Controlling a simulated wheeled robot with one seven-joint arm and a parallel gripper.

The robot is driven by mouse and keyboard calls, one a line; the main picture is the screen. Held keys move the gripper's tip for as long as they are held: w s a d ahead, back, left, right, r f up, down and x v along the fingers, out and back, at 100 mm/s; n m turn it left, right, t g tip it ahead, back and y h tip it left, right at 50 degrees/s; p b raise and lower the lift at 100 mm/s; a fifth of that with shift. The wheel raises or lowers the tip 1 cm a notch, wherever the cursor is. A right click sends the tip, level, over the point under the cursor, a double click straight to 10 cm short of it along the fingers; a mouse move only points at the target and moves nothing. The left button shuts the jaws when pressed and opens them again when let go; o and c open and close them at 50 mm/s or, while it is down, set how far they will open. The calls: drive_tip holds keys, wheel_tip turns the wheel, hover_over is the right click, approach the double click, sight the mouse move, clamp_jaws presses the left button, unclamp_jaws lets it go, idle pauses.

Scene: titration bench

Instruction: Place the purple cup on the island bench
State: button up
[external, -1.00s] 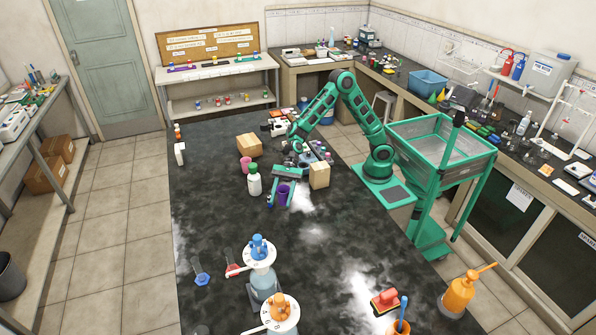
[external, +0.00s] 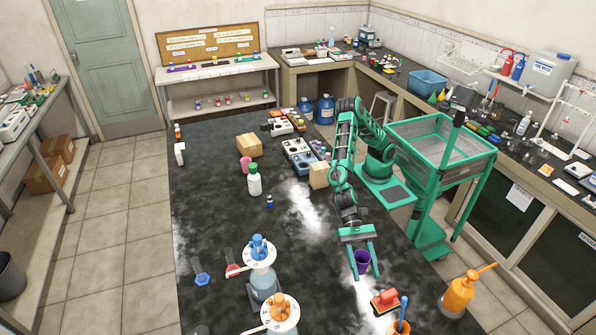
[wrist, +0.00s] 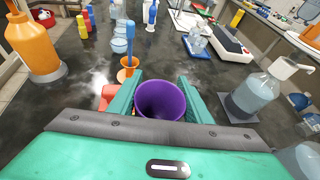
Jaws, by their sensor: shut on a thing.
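The purple cup (external: 362,258) is upright between the two green fingers of my gripper (external: 362,264), near the right edge of the black island bench (external: 230,220). My gripper is shut on the cup. In the wrist view the cup (wrist: 160,101) shows its open, empty-looking mouth between the fingers of my gripper (wrist: 160,95). I cannot tell whether the cup's base touches the bench top.
A red block-like tool (external: 385,300) lies just in front of the cup. An orange cup with a blue stick (external: 400,326) and an orange pump bottle (external: 458,295) stand near. Two dispenser bottles (external: 262,280) stand to the left. The bench middle is mostly clear.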

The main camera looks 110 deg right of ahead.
drive_tip(key=s+a, duration=0.4)
drive_tip(key=a, duration=0.1)
drive_tip(key=shift+n+g, duration=0.3)
drive_tip(key=shift+g, duration=0.1)
drive_tip(key=w+d+f, duration=0.1)
drive_tip(key=w+f, duration=0.1)
drive_tip(key=w, duration=0.1)
drive_tip(key=w+d+f, duration=0.1)
drive_tip(key=w+f, duration=0.1)
drive_tip(key=w, duration=0.1)
drive_tip(key=w+d+f, duration=0.2)
drive_tip(key=w, duration=0.2)
drive_tip(key=shift+w+f, duration=0.1)
drive_tip(key=shift+f, duration=0.25)
drive_tip(key=shift+d+f, duration=0.1)
drive_tip(key=shift+f, duration=1.9)
drive_tip(key=shift+f, duration=0.1)
drive_tip(key=o, duration=1)
drive_tip(key=shift+o, duration=0.2)
drive_tip(key=v, duration=1.2)
